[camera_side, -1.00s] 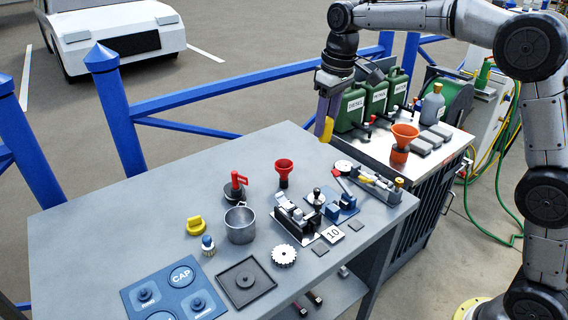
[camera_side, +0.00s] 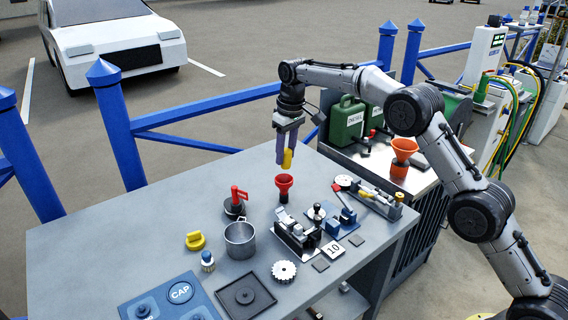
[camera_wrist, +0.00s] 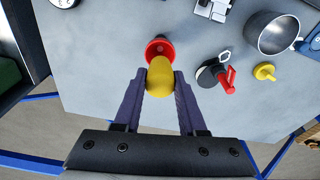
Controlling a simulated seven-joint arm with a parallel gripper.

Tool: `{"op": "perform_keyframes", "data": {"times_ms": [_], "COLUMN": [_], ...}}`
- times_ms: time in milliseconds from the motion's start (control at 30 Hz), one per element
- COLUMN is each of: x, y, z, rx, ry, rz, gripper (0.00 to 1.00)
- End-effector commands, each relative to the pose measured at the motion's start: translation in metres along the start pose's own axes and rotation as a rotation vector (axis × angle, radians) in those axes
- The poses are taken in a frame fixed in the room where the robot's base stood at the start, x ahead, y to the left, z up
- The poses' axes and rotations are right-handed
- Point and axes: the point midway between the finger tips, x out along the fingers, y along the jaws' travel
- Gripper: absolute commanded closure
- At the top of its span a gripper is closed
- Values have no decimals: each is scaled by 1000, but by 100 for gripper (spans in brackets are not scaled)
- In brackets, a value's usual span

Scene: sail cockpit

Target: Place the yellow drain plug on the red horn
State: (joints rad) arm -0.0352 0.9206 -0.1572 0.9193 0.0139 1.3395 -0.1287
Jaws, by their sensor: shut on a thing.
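My gripper (camera_side: 286,160) is shut on the yellow drain plug (camera_side: 287,158). The plug also shows as a rounded yellow piece between the fingertips in the wrist view (camera_wrist: 160,78). The red horn (camera_side: 284,183) stands upright on the grey table, its flared mouth facing up. The plug hangs just above the horn in the side view, with a small gap below it. In the wrist view the plug covers part of the red horn (camera_wrist: 158,47), so the lower rim of its mouth is hidden.
A red-handled switch (camera_side: 237,198), a metal mug (camera_side: 240,239) and another yellow knob-like piece (camera_side: 195,241) stand left of the horn. A small metal fixture (camera_side: 297,232) and a blue-based device (camera_side: 335,218) are to its right. The table's back-left (camera_side: 150,210) is clear.

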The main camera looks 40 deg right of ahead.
Motion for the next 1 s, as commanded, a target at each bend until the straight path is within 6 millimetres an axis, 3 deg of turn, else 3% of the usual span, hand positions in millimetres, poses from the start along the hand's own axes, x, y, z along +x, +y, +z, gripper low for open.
{"op": "perform_keyframes", "data": {"times_ms": [167, 400, 800, 833, 1000], "x": [8, 37, 42, 42, 42], "y": [1, 1, 1, 1, 1], "z": [-5, -2, -2, -2, -2], "rx": [0, 0, 0, 0, 0], "ry": [-1, -1, 0, 0, 0], "rz": [0, 0, 0, 0, 0], "gripper": [100, 100, 100, 56, 30]}}
